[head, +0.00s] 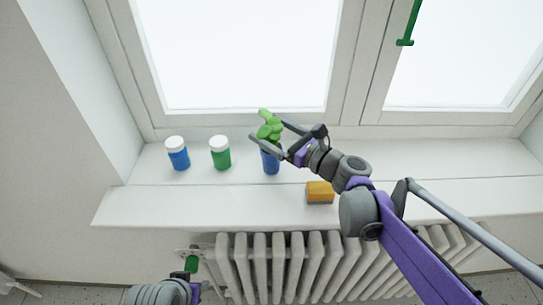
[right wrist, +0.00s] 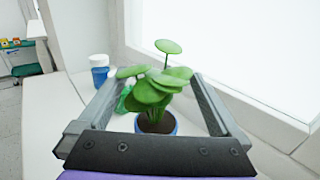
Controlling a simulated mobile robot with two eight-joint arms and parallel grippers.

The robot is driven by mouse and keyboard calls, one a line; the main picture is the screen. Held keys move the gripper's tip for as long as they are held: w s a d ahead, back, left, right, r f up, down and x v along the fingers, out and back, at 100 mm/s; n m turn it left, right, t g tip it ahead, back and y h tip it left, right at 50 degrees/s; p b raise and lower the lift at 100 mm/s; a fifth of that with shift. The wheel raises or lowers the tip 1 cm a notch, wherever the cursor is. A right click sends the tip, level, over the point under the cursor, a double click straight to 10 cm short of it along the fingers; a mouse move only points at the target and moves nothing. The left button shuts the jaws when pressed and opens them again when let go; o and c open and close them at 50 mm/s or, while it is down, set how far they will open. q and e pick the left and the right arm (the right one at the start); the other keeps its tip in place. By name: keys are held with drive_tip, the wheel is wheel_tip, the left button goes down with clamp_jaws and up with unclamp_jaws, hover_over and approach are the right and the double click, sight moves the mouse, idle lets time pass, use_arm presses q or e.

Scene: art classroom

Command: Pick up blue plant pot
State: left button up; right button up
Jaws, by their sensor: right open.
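The blue plant pot (head: 270,163) stands upright on the white windowsill with a green leafy plant (head: 269,127) in it. My right gripper (head: 267,131) is open, its fingers on either side of the plant. In the right wrist view, the leaves rise between the two fingers, and the pot's blue rim (right wrist: 174,128) and dark soil show beyond the gripper's base, which hides the lower pot. I cannot tell whether a finger touches the plant. Part of my left arm shows at the bottom left of the head view; its jaws are not clear.
A white-capped blue jar (head: 178,157) and a white-capped green jar (head: 220,156) stand left of the pot. An orange and grey sponge-like block (head: 320,192) lies to its right near the sill's front edge. The window is behind, a radiator (head: 290,265) below. The sill's right part is clear.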

sight(263, 127)
drive_tip(key=x, duration=0.3)
drive_tip(key=shift+w+a+f, duration=0.1)
drive_tip(key=shift+f, duration=0.05)
clamp_jaws()
idle(0.3)
